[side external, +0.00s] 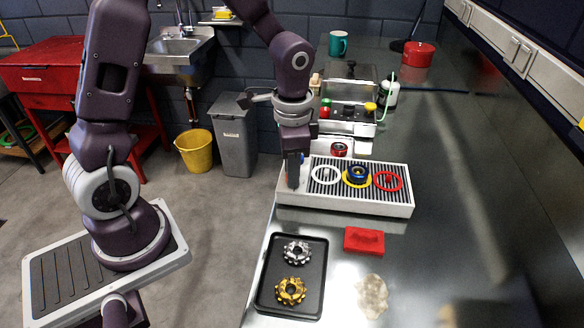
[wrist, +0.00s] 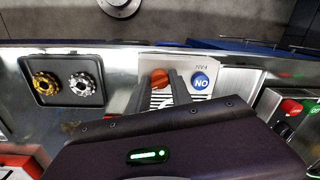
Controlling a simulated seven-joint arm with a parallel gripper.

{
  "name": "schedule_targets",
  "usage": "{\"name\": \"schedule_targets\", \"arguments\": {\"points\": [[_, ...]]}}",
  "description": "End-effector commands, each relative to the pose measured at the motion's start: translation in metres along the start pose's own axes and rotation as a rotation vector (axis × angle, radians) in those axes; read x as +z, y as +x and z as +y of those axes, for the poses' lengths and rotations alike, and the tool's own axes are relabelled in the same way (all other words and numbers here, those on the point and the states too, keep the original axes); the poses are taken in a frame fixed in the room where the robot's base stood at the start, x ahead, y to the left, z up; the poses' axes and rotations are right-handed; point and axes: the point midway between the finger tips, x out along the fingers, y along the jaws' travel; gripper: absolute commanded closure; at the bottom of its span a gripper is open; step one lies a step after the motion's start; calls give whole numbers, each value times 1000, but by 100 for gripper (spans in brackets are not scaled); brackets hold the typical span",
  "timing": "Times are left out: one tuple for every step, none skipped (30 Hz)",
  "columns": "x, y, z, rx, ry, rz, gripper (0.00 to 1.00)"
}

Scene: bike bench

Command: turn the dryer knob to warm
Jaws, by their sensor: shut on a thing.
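The dryer (side external: 345,202) is a pale grey box with a dark slotted top on the steel bench. My gripper (side external: 293,182) reaches down at the dryer's left end in the side view. In the wrist view, an orange-red knob (wrist: 160,77) sits on the dryer's pale end panel (wrist: 178,63). My gripper's two dark fingers (wrist: 161,88) stand on either side of the knob and are shut on it. A blue round button (wrist: 201,82) with white letters is beside the knob. The knob's pointer and setting marks cannot be read, and the side view hides the knob.
White (side external: 326,174), yellow and red rings lie on the dryer top, with a blue part on the yellow one. A black tray (side external: 265,285) with silver and gold cogs, a red block (side external: 364,241) and a crumpled cloth (side external: 372,296) are in front. The bench's right side is clear.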

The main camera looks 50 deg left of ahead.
Motion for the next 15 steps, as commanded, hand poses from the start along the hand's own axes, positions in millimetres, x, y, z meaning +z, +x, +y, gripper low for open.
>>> {"name": "schedule_targets", "arguments": {"points": [[-1,-1,2,2,3,3,100],[-1,-1,2,2,3,3,100],[-1,-1,2,2,3,3,100],[-1,-1,2,2,3,3,100],[-1,-1,2,2,2,3,100],[-1,-1,2,2,2,3,100],[-1,-1,2,2,2,3,100],[-1,-1,2,2,2,3,100],[-1,-1,2,2,2,3,68],[-1,-1,2,2,3,2,62],[-1,-1,2,2,2,2,56],[-1,-1,2,1,2,2,54],[-1,-1,2,1,2,2,54],[-1,0,1,1,1,1,54],[-1,0,1,1,1,1,54]]}}
